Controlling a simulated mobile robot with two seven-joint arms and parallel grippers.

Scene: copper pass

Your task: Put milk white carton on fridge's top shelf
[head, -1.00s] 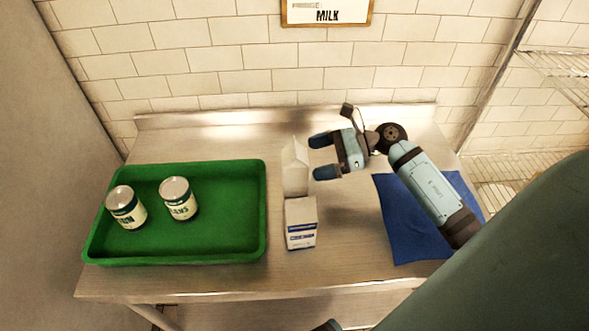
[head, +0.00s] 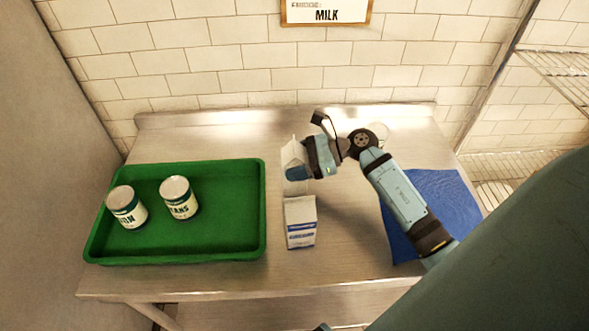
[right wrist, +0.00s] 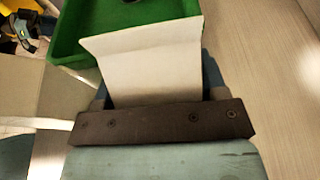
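The milk white carton (head: 292,160), a gable-topped carton, stands upright on the steel table, right of the green tray, in the head view. My right gripper (head: 300,160) has come in from the right with its fingers either side of the carton, partly hiding it. In the right wrist view the carton (right wrist: 155,65) fills most of the space between the fingers (right wrist: 158,85). The fingers look still open around it, though contact is hard to judge. My left gripper is not in view. No fridge shelf can be made out for certain.
A white and blue box (head: 300,222) stands close in front of the carton. The green tray (head: 225,225) holds two cans (head: 127,207) (head: 179,198). A blue cloth (head: 440,195) lies at right. Wire shelves (head: 560,75) stand far right. A sign (head: 326,13) reading "MILK" hangs on the wall.

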